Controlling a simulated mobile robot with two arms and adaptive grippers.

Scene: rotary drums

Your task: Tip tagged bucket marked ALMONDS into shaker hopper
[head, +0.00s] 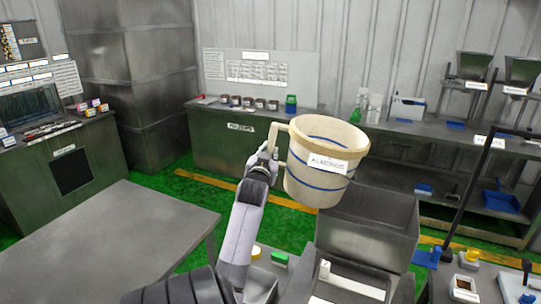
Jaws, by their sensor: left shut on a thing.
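A cream bucket (314,184) with blue bands and a white tag reading ALMONDS is held up in the middle of the head view. It is tilted slightly and its open top shows; I see no contents clearly. My left gripper (272,160) is shut on the handle at the bucket's left side. The grey metal shaker hopper (368,222) is below and to the right of the bucket, which hides part of its left rim. A tray-like deck (350,284) lies in front of the hopper. My right gripper is not in view.
A bare grey table (105,240) fills the lower left. A green cabinet (225,150) with small jars stands at the back. Shelves (450,150) with blue trays are at the right. A dark post (470,185) rises right of the hopper. Small controls and containers sit at the lower right.

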